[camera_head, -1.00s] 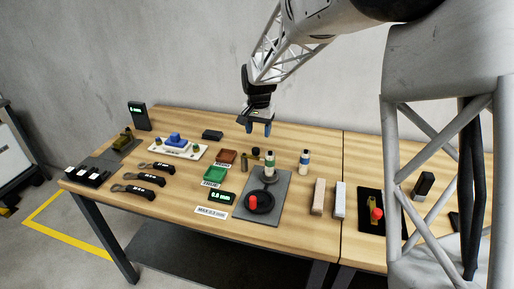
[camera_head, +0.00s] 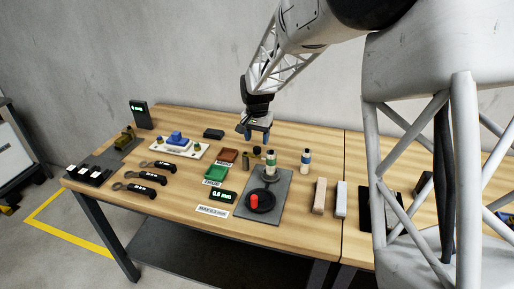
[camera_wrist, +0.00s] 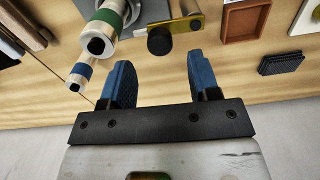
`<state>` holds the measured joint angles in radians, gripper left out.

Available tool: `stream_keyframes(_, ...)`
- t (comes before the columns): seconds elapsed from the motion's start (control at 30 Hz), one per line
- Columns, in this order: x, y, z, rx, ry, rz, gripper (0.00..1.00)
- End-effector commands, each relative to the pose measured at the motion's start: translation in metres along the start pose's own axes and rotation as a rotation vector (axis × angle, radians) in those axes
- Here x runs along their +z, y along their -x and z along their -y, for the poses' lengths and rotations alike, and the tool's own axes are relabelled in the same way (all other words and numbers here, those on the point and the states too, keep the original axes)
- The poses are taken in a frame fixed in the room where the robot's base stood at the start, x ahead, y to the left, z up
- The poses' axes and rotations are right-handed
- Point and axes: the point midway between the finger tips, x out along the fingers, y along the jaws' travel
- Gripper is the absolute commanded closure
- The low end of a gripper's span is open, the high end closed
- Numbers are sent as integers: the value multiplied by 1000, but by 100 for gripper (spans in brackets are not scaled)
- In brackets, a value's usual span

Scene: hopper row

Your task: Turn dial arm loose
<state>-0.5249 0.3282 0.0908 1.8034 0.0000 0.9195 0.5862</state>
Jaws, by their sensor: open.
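A brass-coloured arm (camera_wrist: 184,25) with a round black knob (camera_wrist: 160,40) on its end shows in the wrist view, beside the grey base plate. In the head view the black knob (camera_head: 257,150) is a small dark shape behind the green-banded post (camera_head: 270,162). My gripper (camera_head: 255,136) hangs above the back of the table, its blue fingers pointing down. In the wrist view its two fingers (camera_wrist: 160,65) are apart with nothing between them. The black knob appears just beyond the gap, not touching the fingers. I cannot tell how the arm joins the post.
A blue-banded bottle (camera_head: 305,161) stands right of the post. A red tray (camera_head: 228,155), green tray (camera_head: 215,174) and black block (camera_head: 213,134) lie left.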

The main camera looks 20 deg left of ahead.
Motion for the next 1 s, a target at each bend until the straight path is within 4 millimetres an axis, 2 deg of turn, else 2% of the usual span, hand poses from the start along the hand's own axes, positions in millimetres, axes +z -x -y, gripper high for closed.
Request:
stream_keyframes(0.1,0,-16,0,1,0,2,44)
stream_keyframes(0.33,0,-38,0,0,0,0,44)
stream_keyframes(0.5,0,-45,0,0,0,0,44)
stream_keyframes(0.77,0,-46,0,0,0,0,44)
stream_keyframes(0.8,0,-46,0,0,0,0,46)
stream_keyframes(1.0,0,-46,0,0,0,0,76)
